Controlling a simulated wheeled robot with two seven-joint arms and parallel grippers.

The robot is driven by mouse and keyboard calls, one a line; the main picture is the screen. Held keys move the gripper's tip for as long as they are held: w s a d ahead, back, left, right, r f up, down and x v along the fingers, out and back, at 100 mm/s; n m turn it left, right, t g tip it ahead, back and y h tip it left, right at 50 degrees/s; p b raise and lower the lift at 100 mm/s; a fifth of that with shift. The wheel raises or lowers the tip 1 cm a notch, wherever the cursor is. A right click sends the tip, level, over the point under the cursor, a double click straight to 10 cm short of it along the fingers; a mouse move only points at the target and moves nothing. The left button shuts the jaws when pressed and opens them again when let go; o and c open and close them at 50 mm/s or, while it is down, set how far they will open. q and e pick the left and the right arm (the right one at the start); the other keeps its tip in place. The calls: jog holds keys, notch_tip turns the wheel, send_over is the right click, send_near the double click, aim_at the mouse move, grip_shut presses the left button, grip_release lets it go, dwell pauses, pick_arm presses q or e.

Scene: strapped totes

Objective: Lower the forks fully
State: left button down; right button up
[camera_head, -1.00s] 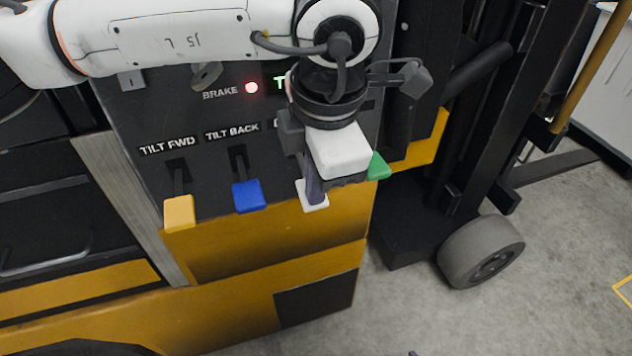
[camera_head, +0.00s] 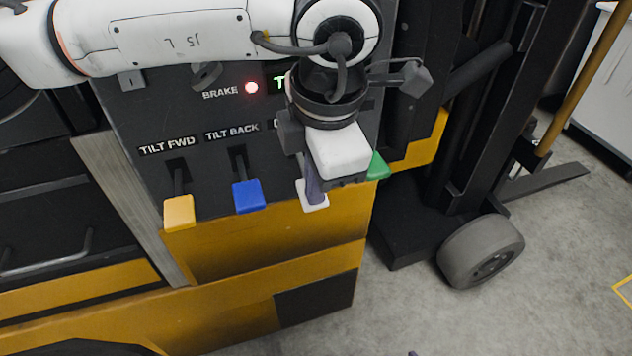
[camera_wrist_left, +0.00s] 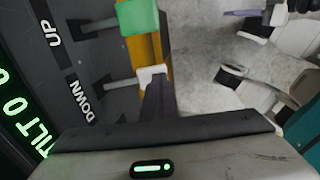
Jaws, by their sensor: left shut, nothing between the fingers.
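The DOWN lever has a white knob (camera_head: 314,206), also in the left wrist view (camera_wrist_left: 150,74), beside the word DOWN. My left gripper (camera_head: 313,192) is shut and empty, its fingertips against or just over that knob; the exact contact is partly hidden. In the left wrist view its fingers (camera_wrist_left: 155,97) overlap the knob. The green UP lever (camera_head: 378,167) is just right of it and also shows in the left wrist view (camera_wrist_left: 138,17). A fork (camera_head: 547,184) extends right from the mast, low near the floor; a gap beneath is hard to judge. My right gripper (camera_wrist_left: 241,13) seems partly visible, its jaws unclear.
Yellow (camera_head: 179,212) and blue (camera_head: 248,196) tilt levers stand left of my left gripper. A red brake lamp (camera_head: 251,87) is lit on the panel. The dark mast (camera_head: 480,110) and grey wheel (camera_head: 481,251) are at right. Concrete floor is open at lower right.

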pick_arm(q)
jog(key=shift+a+f, duration=0.1)
jog(key=shift+f, duration=0.15)
jog(key=s+d+p+v, duration=0.1)
jog(key=s+p+v, duration=0.1)
jog(key=v, duration=1.2)
jog(key=shift+s+d+f, duration=0.1)
dwell(0.3)
